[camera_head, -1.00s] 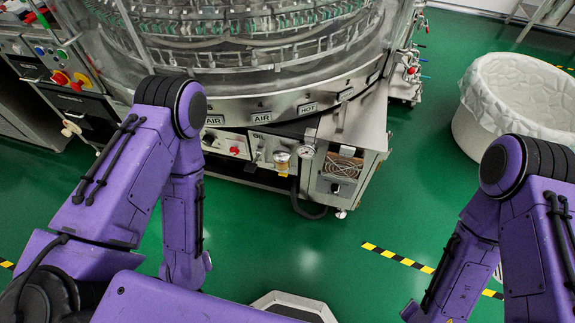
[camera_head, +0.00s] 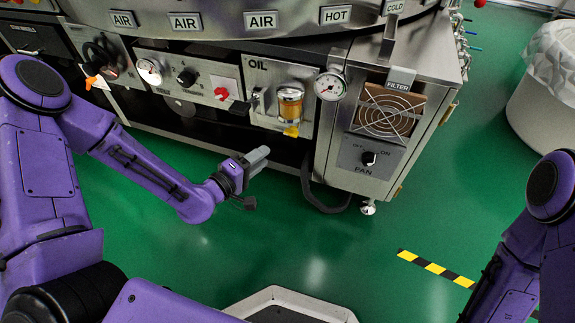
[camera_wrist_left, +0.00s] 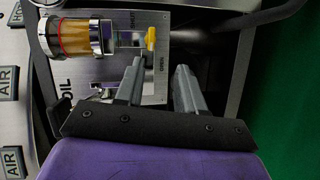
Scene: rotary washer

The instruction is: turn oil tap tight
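The oil tap is a small yellow handle (camera_head: 291,130) under the amber oil cup (camera_head: 290,103) on the OIL panel of the washer. In the left wrist view the yellow tap (camera_wrist_left: 151,38) stands just beyond the fingertips, slightly left of the middle of the gap. My left gripper (camera_head: 262,158) is below and left of the tap in the head view, apart from it. In the wrist view its two grey fingers (camera_wrist_left: 160,65) are spread with nothing between them. My right arm shows at the right edge, but its gripper is out of view.
A pressure gauge (camera_head: 330,86) and the fan box (camera_head: 372,158) with its filter grille are right of the oil panel. A dark hose (camera_head: 325,205) hangs below. A red knob (camera_head: 221,93) is to the left. A white bin (camera_head: 545,95) stands far right.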

